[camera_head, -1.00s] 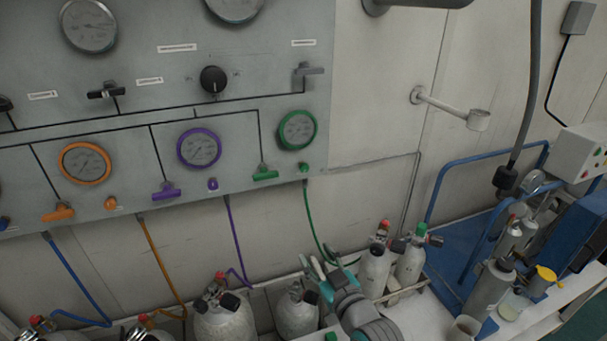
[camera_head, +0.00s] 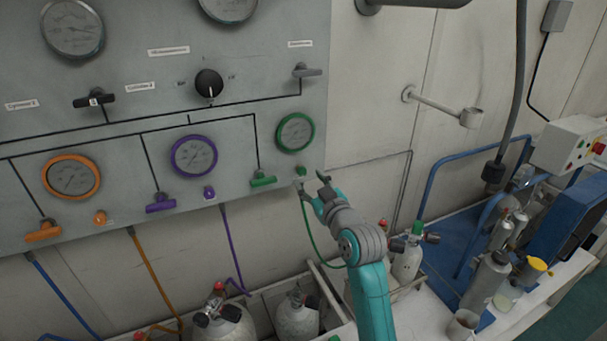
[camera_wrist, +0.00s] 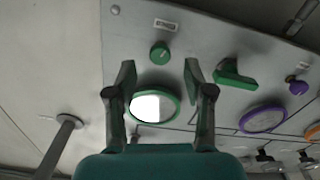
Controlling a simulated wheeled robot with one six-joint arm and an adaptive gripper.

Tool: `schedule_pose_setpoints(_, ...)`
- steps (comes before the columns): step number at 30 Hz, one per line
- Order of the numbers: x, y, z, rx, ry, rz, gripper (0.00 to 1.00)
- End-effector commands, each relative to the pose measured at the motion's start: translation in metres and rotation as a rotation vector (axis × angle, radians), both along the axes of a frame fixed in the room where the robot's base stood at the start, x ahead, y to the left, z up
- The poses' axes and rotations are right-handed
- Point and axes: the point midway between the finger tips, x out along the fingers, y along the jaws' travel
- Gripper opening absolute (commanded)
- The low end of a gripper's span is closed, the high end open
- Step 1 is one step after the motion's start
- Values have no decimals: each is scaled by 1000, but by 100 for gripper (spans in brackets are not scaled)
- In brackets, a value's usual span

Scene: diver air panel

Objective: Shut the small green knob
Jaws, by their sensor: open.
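The small green knob (camera_head: 301,170) sits near the lower right corner of the grey panel, below the green-rimmed gauge (camera_head: 295,132). In the wrist view the round knob (camera_wrist: 160,54) shows just beyond the fingertips, roughly centred between them. My gripper (camera_head: 312,184) is open and empty, close to the knob at the panel's lower edge. In the wrist view the open fingers (camera_wrist: 160,76) stand either side of the green gauge (camera_wrist: 172,99), with no visible contact on the knob. In the head view a fingertip partly covers the knob's lower side.
A green lever handle (camera_head: 263,180) is beside the knob and also shows in the wrist view (camera_wrist: 236,74). A purple knob (camera_head: 209,192) and purple lever (camera_head: 160,203) are further left. A green hose (camera_head: 308,225) hangs below. Gas cylinders (camera_head: 297,315) stand beneath; the wall right is mostly clear.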

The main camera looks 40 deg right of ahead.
Motion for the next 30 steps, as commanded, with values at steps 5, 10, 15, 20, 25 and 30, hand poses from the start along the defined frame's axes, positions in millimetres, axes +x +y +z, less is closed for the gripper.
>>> schedule_pose_setpoints(5,27,-8,0,0,0,1,52)
schedule_pose_setpoints(10,42,-12,0,0,0,0,52)
schedule_pose_setpoints(15,46,-13,0,0,0,0,52)
schedule_pose_setpoints(20,46,-13,0,0,0,0,52)
schedule_pose_setpoints(25,46,-13,0,0,0,0,22)
schedule_pose_setpoints(30,46,-13,0,0,0,0,0)
